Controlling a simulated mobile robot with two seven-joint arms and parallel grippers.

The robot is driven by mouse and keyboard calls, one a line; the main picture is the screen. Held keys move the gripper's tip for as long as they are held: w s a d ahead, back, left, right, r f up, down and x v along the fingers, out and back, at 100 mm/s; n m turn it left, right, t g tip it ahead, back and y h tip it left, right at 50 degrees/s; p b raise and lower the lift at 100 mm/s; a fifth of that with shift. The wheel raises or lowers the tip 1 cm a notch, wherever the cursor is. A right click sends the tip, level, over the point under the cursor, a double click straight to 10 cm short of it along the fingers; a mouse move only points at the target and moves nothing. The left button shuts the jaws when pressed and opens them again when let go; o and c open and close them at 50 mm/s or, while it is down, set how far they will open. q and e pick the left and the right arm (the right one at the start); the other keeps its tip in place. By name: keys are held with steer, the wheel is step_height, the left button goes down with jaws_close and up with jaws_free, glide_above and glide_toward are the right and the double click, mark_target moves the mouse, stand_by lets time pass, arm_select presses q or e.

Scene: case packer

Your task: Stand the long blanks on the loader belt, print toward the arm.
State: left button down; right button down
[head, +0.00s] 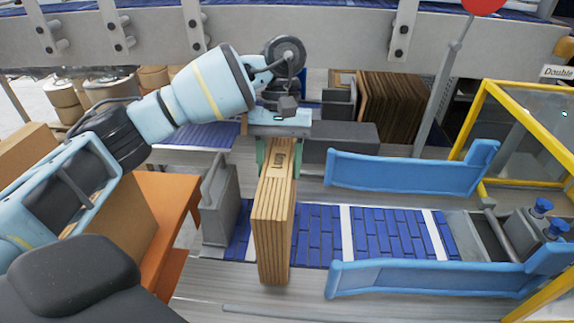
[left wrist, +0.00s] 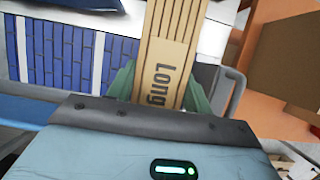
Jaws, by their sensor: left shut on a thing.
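My left gripper (head: 279,150) is shut on a bundle of long blanks (head: 272,225), several tan cardboard sheets pressed together. The bundle is upright across the left end of the blue loader belt (head: 322,240), its near end reaching past the belt's front edge. I cannot tell if it touches the belt. The large print faces are not clear. My right gripper is not in view.
Two blue guide rails (head: 405,172) (head: 430,278) flank the belt on the right. A grey upright plate (head: 219,205) stands left of the bundle. Dark brown blanks (head: 398,105) stand behind. A yellow-framed guard (head: 485,110) is at right, an orange table (head: 165,215) at left. The belt's middle is clear.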

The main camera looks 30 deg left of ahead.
mark_target(287, 150)
arm_select(q)
steer(key=shift+w+a+f, duration=0.1)
steer(key=shift+w, duration=1.65)
steer(key=shift+w+a+f, duration=0.1)
steer(key=shift+w+f, duration=0.05)
step_height(287, 150, down, 3)
steer(key=shift+f, duration=0.15)
steer(key=shift+f, duration=0.15)
steer(key=c, duration=0.6)
jaws_free()
